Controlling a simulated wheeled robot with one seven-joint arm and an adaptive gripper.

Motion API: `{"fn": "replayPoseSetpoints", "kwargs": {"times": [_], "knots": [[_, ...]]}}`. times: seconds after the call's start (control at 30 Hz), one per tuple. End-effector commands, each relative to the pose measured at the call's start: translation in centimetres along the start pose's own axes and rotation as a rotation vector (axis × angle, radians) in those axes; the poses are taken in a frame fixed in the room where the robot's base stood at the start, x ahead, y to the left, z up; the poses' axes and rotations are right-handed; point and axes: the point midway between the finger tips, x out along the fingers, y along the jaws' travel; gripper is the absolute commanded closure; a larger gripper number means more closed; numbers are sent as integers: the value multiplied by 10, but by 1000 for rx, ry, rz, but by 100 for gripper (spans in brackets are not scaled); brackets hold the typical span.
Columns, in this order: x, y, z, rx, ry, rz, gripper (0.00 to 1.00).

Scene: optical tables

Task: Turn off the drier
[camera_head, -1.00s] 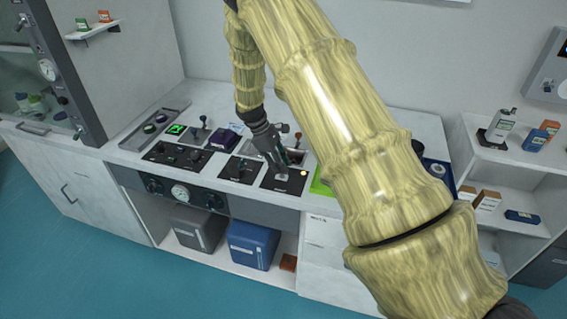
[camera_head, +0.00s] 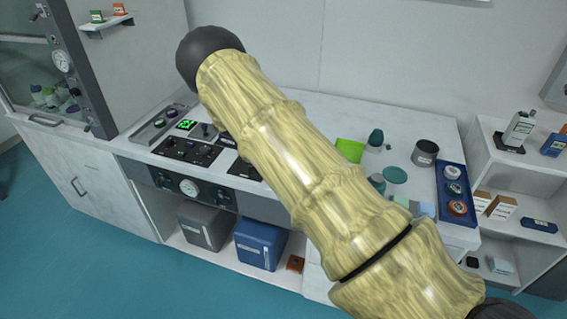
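The drier cannot be singled out for certain. Black control panels are set in the bench top; the left one (camera_head: 187,150) shows knobs, and a second panel (camera_head: 245,170) is mostly behind my arm. The panel with the small yellow light seen earlier is now hidden. My arm crosses the middle of the view. My gripper is not visible.
A dark front strip carries a white gauge (camera_head: 190,187) and black knobs. Bottles, a dark pot (camera_head: 425,152) and a blue tray (camera_head: 457,213) stand on the bench's right side. Grey and blue bins (camera_head: 260,243) sit below. A shelf unit stands right.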

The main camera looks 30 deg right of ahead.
Motion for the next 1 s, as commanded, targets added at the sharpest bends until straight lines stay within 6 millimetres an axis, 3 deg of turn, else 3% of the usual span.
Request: {"fn": "replayPoseSetpoints", "kwargs": {"times": [0.43, 0.47, 0.57, 1.0], "knots": [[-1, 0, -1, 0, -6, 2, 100], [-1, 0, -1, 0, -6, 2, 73], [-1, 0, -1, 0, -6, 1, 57], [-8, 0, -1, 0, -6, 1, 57]]}}
